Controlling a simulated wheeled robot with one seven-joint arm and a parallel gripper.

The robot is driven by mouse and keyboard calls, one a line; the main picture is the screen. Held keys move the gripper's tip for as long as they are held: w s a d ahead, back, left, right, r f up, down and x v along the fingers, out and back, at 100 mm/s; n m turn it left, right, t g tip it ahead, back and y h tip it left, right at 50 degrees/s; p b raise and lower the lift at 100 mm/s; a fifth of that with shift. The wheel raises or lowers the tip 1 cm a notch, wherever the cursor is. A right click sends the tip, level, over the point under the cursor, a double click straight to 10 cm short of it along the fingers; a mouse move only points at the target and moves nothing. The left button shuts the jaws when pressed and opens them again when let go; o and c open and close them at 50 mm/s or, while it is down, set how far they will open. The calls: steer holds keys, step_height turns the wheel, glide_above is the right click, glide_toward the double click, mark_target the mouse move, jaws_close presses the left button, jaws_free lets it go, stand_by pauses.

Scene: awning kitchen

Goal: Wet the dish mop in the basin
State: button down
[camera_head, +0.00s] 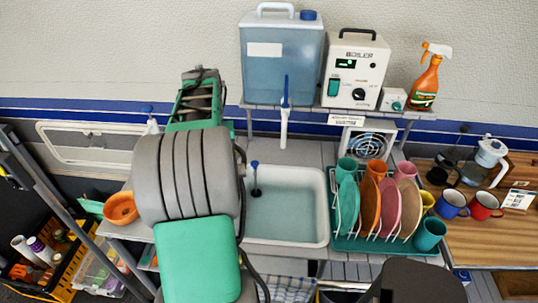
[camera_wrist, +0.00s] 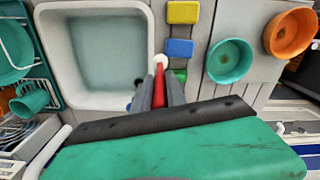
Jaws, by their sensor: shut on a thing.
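The white basin (camera_head: 327,232) holds pale water and also shows in the wrist view (camera_wrist: 142,12). My gripper (camera_wrist: 160,80) is shut on the red handle of the dish mop (camera_wrist: 160,60). The mop's white round end points away from the wrist, beside the basin's near right corner in the wrist view. I cannot tell its height above the rim. In the head view my arm hides the gripper and mop. A blue-topped dark item (camera_head: 255,180) shows at the basin's left side.
A water tank (camera_head: 282,62) with a tap (camera_head: 284,120) stands behind the basin. A dish rack (camera_head: 340,242) stands right of it. Yellow (camera_wrist: 183,12) and blue (camera_wrist: 180,48) sponges, a teal bowl (camera_wrist: 229,60) and an orange bowl (camera_wrist: 291,33) lie on the basin's other side.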

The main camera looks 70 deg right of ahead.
steer(key=s+d+m, duration=0.2)
steer(key=s+d, duration=0.2)
steer(key=s, duration=0.4)
steer(key=s+d+m, duration=0.3)
steer(key=s+d, duration=0.1)
steer(key=s, duration=0.5)
step_height(320, 180, down, 13)
steer(key=b, duration=0.7)
steer(key=shift+b, duration=0.3)
steer(key=shift+a, duration=0.1)
